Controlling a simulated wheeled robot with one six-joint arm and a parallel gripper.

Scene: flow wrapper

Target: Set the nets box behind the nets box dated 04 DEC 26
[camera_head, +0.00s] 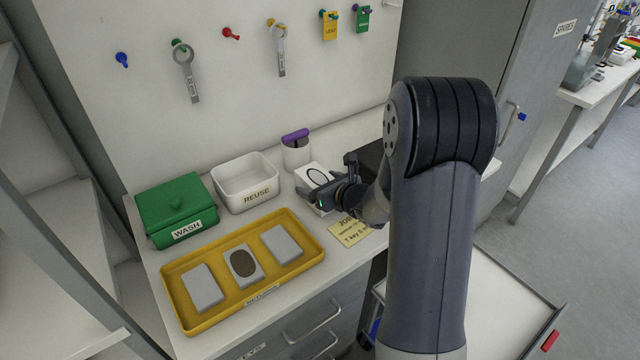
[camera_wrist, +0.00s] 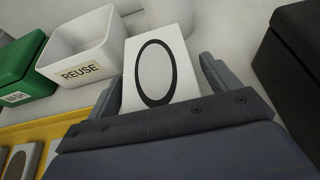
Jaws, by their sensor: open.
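A white box with a black oval outline (camera_head: 314,175) stands on the counter, right of the white bin. In the wrist view the white box (camera_wrist: 183,45) lies between my two fingers. My gripper (camera_head: 327,177) is open around or just over it; I cannot tell whether the fingers touch it. It also shows in the wrist view (camera_wrist: 160,75), with a finger on each side of the box. No nets label or date can be read on any box, so I cannot tell which box is dated 04 DEC 26.
A yellow tray (camera_head: 178,287) holds three grey blocks, one with a brown oval. Behind it are a green WASH box (camera_head: 178,208) and a white REUSE bin (camera_head: 247,182). A purple-topped white canister (camera_head: 296,154) stands behind the white box. A yellow note (camera_head: 352,232) lies in front.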

